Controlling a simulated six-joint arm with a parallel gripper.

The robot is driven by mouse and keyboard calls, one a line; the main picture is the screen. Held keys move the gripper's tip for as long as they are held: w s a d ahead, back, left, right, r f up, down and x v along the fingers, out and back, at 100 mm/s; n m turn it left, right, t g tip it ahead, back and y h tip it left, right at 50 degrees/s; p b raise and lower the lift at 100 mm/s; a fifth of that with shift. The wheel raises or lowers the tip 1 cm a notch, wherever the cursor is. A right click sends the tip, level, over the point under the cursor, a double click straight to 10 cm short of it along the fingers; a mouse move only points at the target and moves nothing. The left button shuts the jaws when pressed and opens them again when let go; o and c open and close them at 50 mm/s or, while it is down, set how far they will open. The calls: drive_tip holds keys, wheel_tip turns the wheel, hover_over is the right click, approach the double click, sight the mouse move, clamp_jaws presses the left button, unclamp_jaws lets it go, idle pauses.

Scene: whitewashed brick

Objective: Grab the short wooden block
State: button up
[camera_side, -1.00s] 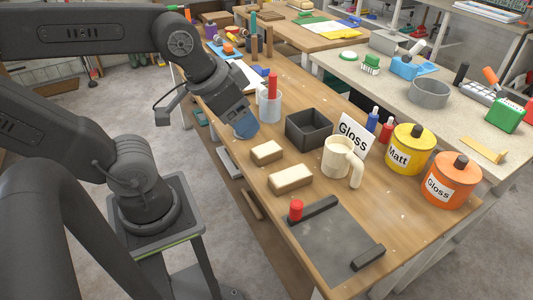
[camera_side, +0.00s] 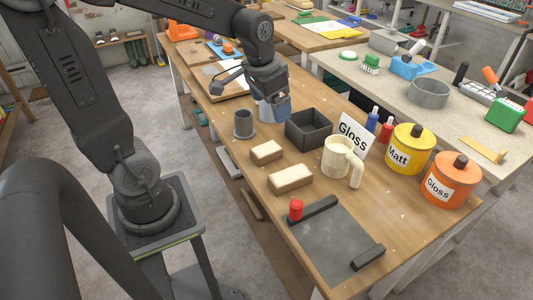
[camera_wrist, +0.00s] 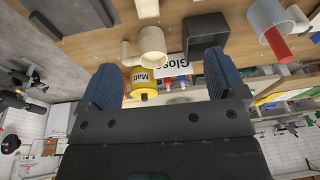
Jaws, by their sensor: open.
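Two pale wooden blocks lie on the wooden table in the side view. The shorter block (camera_side: 267,152) lies farther back, and the longer block (camera_side: 290,179) lies nearer the front. In the wrist view a pale block (camera_wrist: 147,8) is cut by the top edge; I cannot tell which one it is. My gripper (camera_side: 276,112) is above the table, behind and to the right of the shorter block and apart from it. In the wrist view its two blue fingers (camera_wrist: 163,85) stand wide apart with nothing held between them.
A dark open box (camera_side: 309,129) stands right of the short block, and a grey cup (camera_side: 243,124) stands behind it. A cream mug (camera_side: 337,157), a Gloss sign (camera_side: 354,136), and yellow (camera_side: 409,150) and orange (camera_side: 450,181) cans stand to the right. A grey mat (camera_side: 337,243) lies in front.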

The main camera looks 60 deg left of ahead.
drive_tip(key=w+a+f+g, duration=0.3)
drive_tip(key=w+a+f, duration=0.3)
drive_tip(key=a+f, duration=0.45)
hover_over(267, 149)
drive_tip(key=shift+h, duration=0.3)
drive_tip(key=f, duration=0.8)
drive_tip(key=shift+w+d+f, duration=0.25)
drive_tip(key=shift+d+f, duration=0.05)
drive_tip(key=shift+f, duration=0.1)
drive_tip(key=shift+s+a+f, duration=0.1)
drive_tip(key=shift+a+f, duration=0.05)
drive_tip(key=shift+f, duration=0.75)
drive_tip(key=shift+s+a+f, duration=0.1)
drive_tip(key=shift+f, duration=0.85)
drive_tip(key=shift+s+a+f, duration=0.1)
drive_tip(key=shift+a+f, duration=0.05)
drive_tip(key=shift+f, duration=0.75)
drive_tip(key=c, duration=1.1)
drive_tip(key=shift+o, duration=0.2)
drive_tip(key=shift+r, duration=0.2)
